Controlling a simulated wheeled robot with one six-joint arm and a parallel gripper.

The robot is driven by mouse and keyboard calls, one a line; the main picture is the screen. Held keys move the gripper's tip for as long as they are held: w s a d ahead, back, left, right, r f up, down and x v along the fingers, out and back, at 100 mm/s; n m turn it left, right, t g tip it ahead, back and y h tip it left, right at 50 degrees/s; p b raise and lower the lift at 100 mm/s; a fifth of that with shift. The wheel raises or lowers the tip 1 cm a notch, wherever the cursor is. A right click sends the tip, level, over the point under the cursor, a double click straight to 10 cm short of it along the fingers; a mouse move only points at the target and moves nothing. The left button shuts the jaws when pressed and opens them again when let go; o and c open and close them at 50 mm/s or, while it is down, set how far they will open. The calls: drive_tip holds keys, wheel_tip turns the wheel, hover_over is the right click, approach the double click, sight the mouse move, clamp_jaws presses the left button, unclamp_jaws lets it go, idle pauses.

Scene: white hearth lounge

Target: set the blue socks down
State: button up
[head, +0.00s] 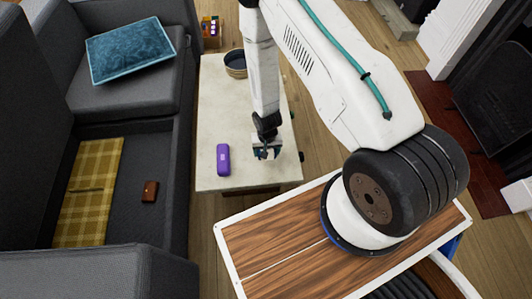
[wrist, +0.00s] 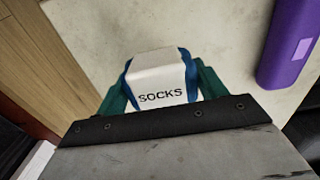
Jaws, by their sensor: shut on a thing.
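The blue socks (wrist: 158,78) show in the wrist view as a small bundle with a white band reading "SOCKS" and blue edges at both sides. My gripper (wrist: 160,88) is shut on them, with a teal finger on each side. In the head view my gripper (head: 267,153) points down at the near right part of the pale table (head: 212,110). The socks are small and mostly hidden by the fingers there. I cannot tell whether they touch the tabletop.
A purple case (head: 223,160) lies on the table left of my gripper; it also shows in the wrist view (wrist: 290,42). A dark bowl (head: 235,64) stands at the far end. A grey sofa (head: 150,95) with a brown wallet (head: 150,191) is at left. The table's middle is clear.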

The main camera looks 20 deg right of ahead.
drive_tip(key=shift+w+d, duration=0.1)
drive_tip(key=shift+w, duration=0.25)
drive_tip(key=shift+w+f, duration=0.1)
drive_tip(key=shift+f, duration=1.7)
drive_tip(key=shift+f, duration=0.1)
drive_tip(key=o, duration=1)
drive_tip(key=shift+c, duration=0.2)
